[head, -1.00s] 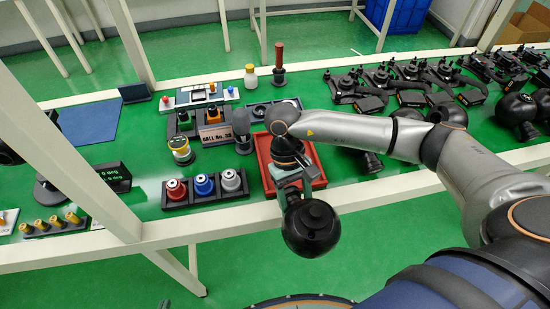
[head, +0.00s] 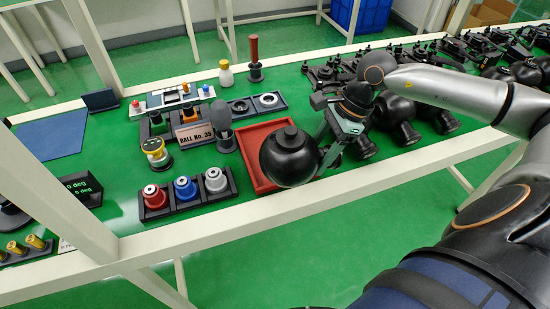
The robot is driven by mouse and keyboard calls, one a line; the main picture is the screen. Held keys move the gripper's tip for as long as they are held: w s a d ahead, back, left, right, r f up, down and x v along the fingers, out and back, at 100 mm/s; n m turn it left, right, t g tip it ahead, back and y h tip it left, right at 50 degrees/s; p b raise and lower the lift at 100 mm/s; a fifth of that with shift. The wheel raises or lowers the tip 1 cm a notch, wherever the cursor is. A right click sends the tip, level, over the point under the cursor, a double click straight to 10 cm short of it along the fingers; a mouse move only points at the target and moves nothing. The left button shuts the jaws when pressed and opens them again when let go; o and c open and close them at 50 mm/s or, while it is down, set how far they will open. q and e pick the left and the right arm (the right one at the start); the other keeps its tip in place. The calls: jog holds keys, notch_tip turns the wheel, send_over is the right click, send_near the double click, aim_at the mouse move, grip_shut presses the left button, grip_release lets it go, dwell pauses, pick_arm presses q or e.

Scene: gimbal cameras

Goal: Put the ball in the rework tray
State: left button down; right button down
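The black ball (head: 290,158) is held by my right gripper (head: 325,150), whose arm comes in from the right. The fingers are shut on the ball's right side. The ball shows in front of the right part of the red rework tray (head: 246,150) and hides much of it. From this view I cannot tell whether the ball touches the tray. The visible left part of the tray is empty. My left gripper is not in view.
A rack with red, blue and silver capped pots (head: 187,189) stands left of the tray. A "BALL No." sign (head: 195,134) and small fixtures stand behind. Several black gimbal cameras (head: 435,105) crowd the bench at right. A white frame post (head: 70,190) rises at left.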

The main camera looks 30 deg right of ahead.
jog(key=d+r+m+t+b, duration=0.1)
jog(key=m, duration=0.2)
jog(key=d+r+m+h+b, duration=0.1)
jog(key=d+m, duration=0.1)
jog(key=m, duration=0.1)
jog(key=d+r+m+t+h+b, duration=0.1)
jog(key=m, duration=0.2)
jog(key=shift+d+r+t+b, duration=0.15)
jog(key=shift+r+t+b, duration=0.15)
jog(key=shift+b, duration=0.1)
jog(key=m, duration=0.1)
jog(key=r+m+h+b, duration=0.1)
jog(key=m, duration=0.1)
jog(key=shift+s+d+r+m+h, duration=0.2)
jog(key=shift+d+m+h, duration=0.1)
jog(key=shift+d, duration=0.05)
jog(key=shift+s+r+m+h+b, duration=0.1)
jog(key=shift+r+m+h+b, duration=0.45)
jog(key=shift+m, duration=0.55)
jog(key=shift+s+d+r+m+h+b, duration=0.15)
jog(key=shift+r+m+b, duration=0.15)
jog(key=shift+m, duration=0.15)
jog(key=shift+a+r+m+h+b, duration=0.15)
jog(key=shift+m+b, duration=0.1)
jog(key=shift+m, duration=0.2)
jog(key=shift+d+r, duration=0.1)
